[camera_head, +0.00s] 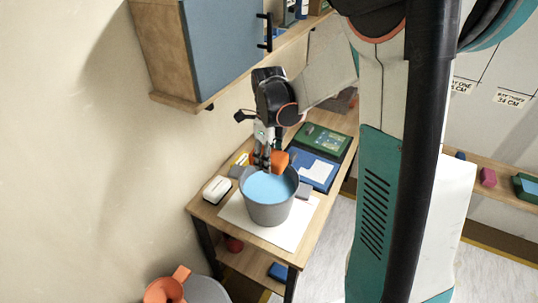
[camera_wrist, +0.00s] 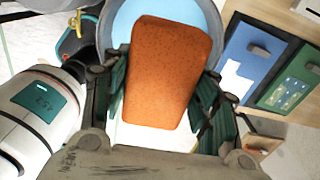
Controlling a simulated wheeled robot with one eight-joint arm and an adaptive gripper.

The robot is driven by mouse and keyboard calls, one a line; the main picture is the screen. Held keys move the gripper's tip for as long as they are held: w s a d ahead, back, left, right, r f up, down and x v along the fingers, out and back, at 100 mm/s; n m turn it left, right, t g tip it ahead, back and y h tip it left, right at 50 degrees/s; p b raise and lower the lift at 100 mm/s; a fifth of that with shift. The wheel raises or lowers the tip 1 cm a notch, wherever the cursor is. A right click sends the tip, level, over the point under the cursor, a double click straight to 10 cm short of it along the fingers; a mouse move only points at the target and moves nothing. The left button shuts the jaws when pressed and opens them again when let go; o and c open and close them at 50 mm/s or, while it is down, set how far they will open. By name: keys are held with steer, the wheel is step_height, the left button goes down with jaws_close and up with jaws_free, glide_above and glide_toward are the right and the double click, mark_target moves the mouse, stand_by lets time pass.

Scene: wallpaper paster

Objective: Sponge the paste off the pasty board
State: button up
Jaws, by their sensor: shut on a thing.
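My gripper (camera_head: 264,155) is shut on an orange sponge (camera_head: 280,160), which fills the middle of the wrist view (camera_wrist: 163,70). The sponge is over the back part of a grey bucket (camera_head: 268,212) holding light blue water (camera_head: 266,187). I cannot tell whether the sponge touches the water. A blue board (camera_head: 323,182) with a white patch lies behind and right of the bucket, and shows at the upper right in the wrist view (camera_wrist: 252,38). A green board (camera_head: 328,146) lies beyond it. I cannot tell from the white patch alone whether it is paste.
The bucket stands on a white sheet (camera_head: 291,233) on a wooden table (camera_head: 205,212). A white and dark object (camera_head: 217,188) lies left of the bucket, and a grey block (camera_head: 304,191) right of it. A blue-grey cabinet (camera_head: 226,45) hangs on the wall above left.

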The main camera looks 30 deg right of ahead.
steer(key=shift+f, duration=0.1)
step_height(320, 180, down, 10)
steer(key=b, duration=0.7)
steer(key=shift+f+b, duration=0.25)
steer(key=shift+b, duration=0.15)
steer(key=shift+f, duration=1.5)
stand_by(0.6)
steer(key=shift+a+r, duration=0.1)
steer(key=shift+a, duration=1.25)
steer(key=shift+d, duration=1.4)
stand_by(1.3)
